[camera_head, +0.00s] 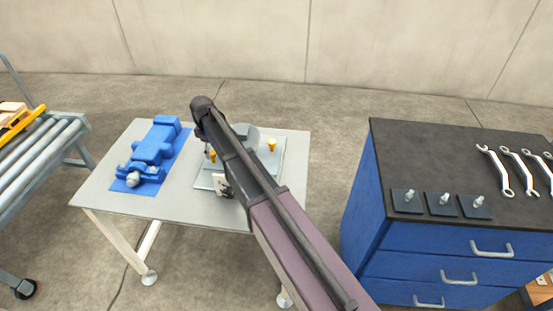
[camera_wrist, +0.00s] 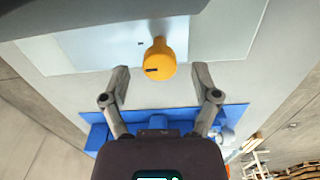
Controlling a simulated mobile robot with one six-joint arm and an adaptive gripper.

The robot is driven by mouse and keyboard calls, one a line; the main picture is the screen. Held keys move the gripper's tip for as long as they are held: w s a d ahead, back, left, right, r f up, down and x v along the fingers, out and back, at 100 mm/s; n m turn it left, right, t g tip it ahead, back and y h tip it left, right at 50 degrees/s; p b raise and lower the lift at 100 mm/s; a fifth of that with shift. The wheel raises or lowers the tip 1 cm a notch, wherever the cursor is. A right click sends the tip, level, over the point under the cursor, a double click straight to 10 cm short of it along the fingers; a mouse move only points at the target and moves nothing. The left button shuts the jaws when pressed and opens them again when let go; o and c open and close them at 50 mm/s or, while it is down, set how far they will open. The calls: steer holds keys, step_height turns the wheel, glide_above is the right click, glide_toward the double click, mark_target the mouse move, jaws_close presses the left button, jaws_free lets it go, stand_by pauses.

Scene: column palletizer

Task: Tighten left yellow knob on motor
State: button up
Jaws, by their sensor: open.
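The left yellow knob (camera_head: 212,155) stands on a light plate (camera_head: 287,165) on the table, partly hidden by my arm. In the wrist view the knob (camera_wrist: 158,62) is orange-yellow with a dark slot-like mark. My gripper (camera_wrist: 160,76) is open, its two fingers spread to either side of the knob, which shows centred just beyond the fingertips. No contact is visible. The grey motor (camera_head: 246,132) is largely behind my arm. A second yellow knob (camera_head: 271,145) stands to its right.
A blue machine part lies on a blue mat (camera_head: 178,165) at the table's left. A blue drawer cabinet (camera_head: 440,245) stands at right, with wrenches (camera_head: 497,168) and several dark plates with studs (camera_head: 440,204) on top. A roller conveyor (camera_head: 40,155) is at far left.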

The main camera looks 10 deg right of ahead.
mark_target(212, 152)
steer(key=shift+r+p, duration=6.3)
steer(key=shift+r, duration=0.35)
steer(key=s+d+f+m+b, duration=0.2)
steer(key=s+d+m, duration=0.3)
steer(key=s+d, duration=0.5)
steer(key=s+d+f+m+b, duration=0.1)
steer(key=s+d+m+b, duration=0.1)
steer(key=s+d+m, duration=0.3)
steer(key=shift+s+d+f+m, duration=0.4)
steer(key=shift+s+d, duration=2)
steer(key=shift+s, duration=0.25)
steer(key=s+d+m, duration=0.2)
steer(key=s+d, duration=0.1)
steer(key=s, duration=0.2)
steer(key=shift+s+m, duration=0.15)
steer(key=shift+m, duration=0.15)
